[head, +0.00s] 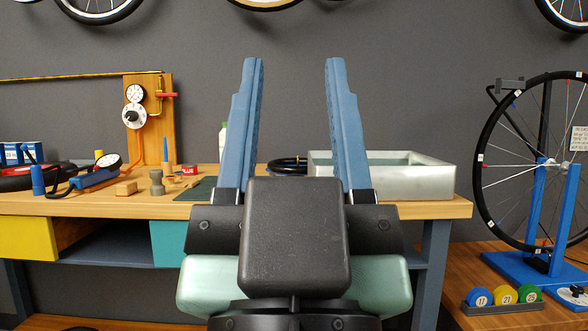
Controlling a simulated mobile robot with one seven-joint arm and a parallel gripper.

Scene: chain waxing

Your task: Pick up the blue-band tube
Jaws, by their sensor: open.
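My gripper (295,62) points up in the middle of the head view, its two blue fingers wide apart with nothing between them. I cannot pick out a tube with a blue band for certain. A blue upright cylinder (38,180) stands at the left of the workbench (390,208). A slim blue-tipped upright piece (166,150) stands farther right, near the gauge board. A white bottle (223,132) is partly hidden behind the left finger. My gripper hides part of the bench's middle.
A grey open tray (425,183) sits on the bench's right, its inside mostly hidden. The gauge board (158,120), small wooden pieces and a pump-like gauge tool (95,178) crowd the left. A wheel on a blue stand (540,230) is at right.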

